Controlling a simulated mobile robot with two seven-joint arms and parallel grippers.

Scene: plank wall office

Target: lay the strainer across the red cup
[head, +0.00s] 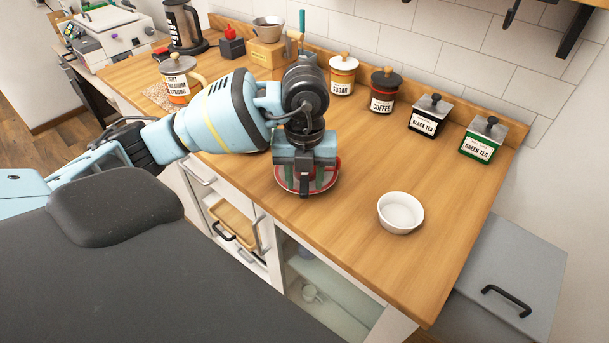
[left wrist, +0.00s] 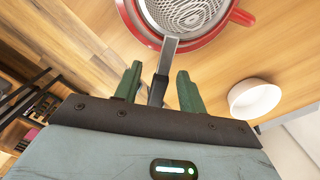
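The red cup (head: 337,164) stands on a red-rimmed saucer (head: 283,187), mostly hidden behind my left gripper (head: 306,179) in the head view. In the left wrist view, the strainer's mesh bowl (left wrist: 184,10) lies over the cup, whose red handle (left wrist: 241,16) sticks out to the right. The strainer's handle (left wrist: 168,57) points back toward my left gripper (left wrist: 157,82). The gripper's green fingers stand apart on either side of the dark handle, with gaps visible. I cannot tell how firmly the strainer rests on the rim. My right gripper is out of view.
A white bowl (head: 401,213) stands right of the saucer. Canisters for sugar (head: 342,77), coffee (head: 385,92), black tea (head: 428,117) and green tea (head: 482,141) line the wall. A lidded jar (head: 179,80) and a wooden stand (head: 268,52) are farther left.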

